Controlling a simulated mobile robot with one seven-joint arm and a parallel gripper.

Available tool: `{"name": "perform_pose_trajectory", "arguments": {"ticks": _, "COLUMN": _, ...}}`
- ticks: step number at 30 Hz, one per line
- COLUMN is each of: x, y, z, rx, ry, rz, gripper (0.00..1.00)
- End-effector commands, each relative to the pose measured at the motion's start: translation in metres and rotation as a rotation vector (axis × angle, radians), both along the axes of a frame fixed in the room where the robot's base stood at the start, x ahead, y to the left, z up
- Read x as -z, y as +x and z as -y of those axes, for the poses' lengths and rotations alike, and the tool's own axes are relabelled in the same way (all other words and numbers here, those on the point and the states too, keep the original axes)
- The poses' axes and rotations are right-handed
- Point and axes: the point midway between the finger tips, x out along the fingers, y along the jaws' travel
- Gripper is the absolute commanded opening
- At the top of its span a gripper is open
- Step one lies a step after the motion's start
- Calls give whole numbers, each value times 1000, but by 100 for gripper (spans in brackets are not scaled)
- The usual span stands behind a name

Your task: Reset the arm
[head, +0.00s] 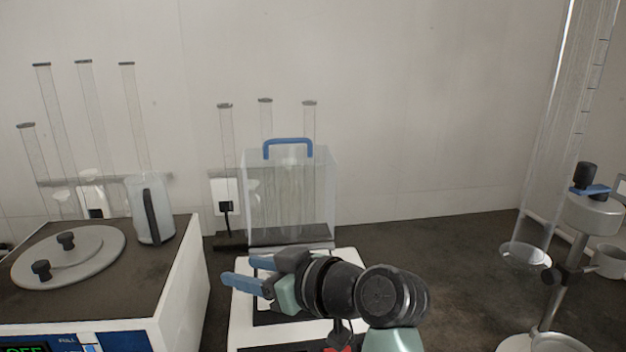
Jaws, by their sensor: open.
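My gripper (247,273) is at the lower middle of the head view, pointing left. Its two blue fingers are apart with nothing between them. My dark grey and green arm links reach it from the bottom right. The gripper shows in front of a white device (240,332) with a dark top panel, which my arm partly hides. I cannot tell the gripper's height above that device.
Left is a white bench unit (185,290) with a round lid (98,245) and a clear jug (150,210) on top. Behind the gripper stands a clear box (325,190) with a blue handle (288,142). Right is a metal stand (572,252) with a tall clear tube (560,120).

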Motion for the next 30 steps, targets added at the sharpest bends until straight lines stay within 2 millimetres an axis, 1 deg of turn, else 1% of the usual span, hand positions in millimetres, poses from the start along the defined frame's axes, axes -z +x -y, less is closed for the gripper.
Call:
{"name": "perform_pose_trajectory", "arguments": {"ticks": 1, "x": -27, "y": 6, "z": 1, "rx": 107, "ry": 2, "rz": 79, "gripper": 51}}
{"name": "perform_pose_trajectory", "arguments": {"ticks": 2, "x": -44, "y": 9, "z": 5, "rx": 175, "ry": 10, "rz": 127, "gripper": 51}}
{"name": "perform_pose_trajectory", "arguments": {"ticks": 3, "x": -68, "y": 10, "z": 11, "rx": 261, "ry": 27, "rz": 195, "gripper": 51}}
{"name": "perform_pose_trajectory", "arguments": {"ticks": 4, "x": -88, "y": 8, "z": 16, "rx": 324, "ry": 47, "rz": 252, "gripper": 51}}
{"name": "perform_pose_trajectory", "arguments": {"ticks": 5, "x": -108, "y": 4, "z": 21, "rx": 383, "ry": 70, "rz": 309, "gripper": 51}}
{"name": "perform_pose_trajectory", "arguments": {"ticks": 6, "x": -137, "y": -4, "z": 29, "rx": 459, "ry": 105, "rz": 391, "gripper": 51}}
{"name": "perform_pose_trajectory", "arguments": {"ticks": 8, "x": -178, "y": -22, "z": 41, "rx": 555, "ry": 167, "rz": 512, "gripper": 51}}
{"name": "perform_pose_trajectory", "arguments": {"ticks": 9, "x": -202, "y": -37, "z": 49, "rx": 608, "ry": 210, "rz": 590, "gripper": 51}}
{"name": "perform_pose_trajectory", "arguments": {"ticks": 11, "x": -236, "y": -64, "z": 59, "rx": 673, "ry": 275, "rz": 701, "gripper": 51}}
{"name": "perform_pose_trajectory", "arguments": {"ticks": 12, "x": -256, "y": -83, "z": 66, "rx": 710, "ry": 317, "rz": 774, "gripper": 51}}
{"name": "perform_pose_trajectory", "arguments": {"ticks": 14, "x": -283, "y": -114, "z": 75, "rx": 754, "ry": 380, "rz": 877, "gripper": 51}}
{"name": "perform_pose_trajectory", "arguments": {"ticks": 15, "x": -298, "y": -135, "z": 81, "rx": 779, "ry": 422, "rz": 943, "gripper": 51}}
{"name": "perform_pose_trajectory", "arguments": {"ticks": 17, "x": -319, "y": -169, "z": 88, "rx": 809, "ry": 483, "rz": 1044, "gripper": 51}}
{"name": "perform_pose_trajectory", "arguments": {"ticks": 18, "x": -333, "y": -191, "z": 93, "rx": 825, "ry": 519, "rz": 1104, "gripper": 51}}
{"name": "perform_pose_trajectory", "arguments": {"ticks": 19, "x": -353, "y": -183, "z": 92, "rx": 823, "ry": 509, "rz": 1084, "gripper": 51}}
{"name": "perform_pose_trajectory", "arguments": {"ticks": 21, "x": -375, "y": -180, "z": 93, "rx": 823, "ry": 504, "rz": 1078, "gripper": 51}}
{"name": "perform_pose_trajectory", "arguments": {"ticks": 23, "x": -393, "y": -180, "z": 92, "rx": 823, "ry": 503, "rz": 1078, "gripper": 51}}
{"name": "perform_pose_trajectory", "arguments": {"ticks": 27, "x": -436, "y": -179, "z": 92, "rx": 823, "ry": 501, "rz": 1077, "gripper": 51}}
{"name": "perform_pose_trajectory", "arguments": {"ticks": 30, "x": -464, "y": -179, "z": 92, "rx": 822, "ry": 500, "rz": 1075, "gripper": 51}}
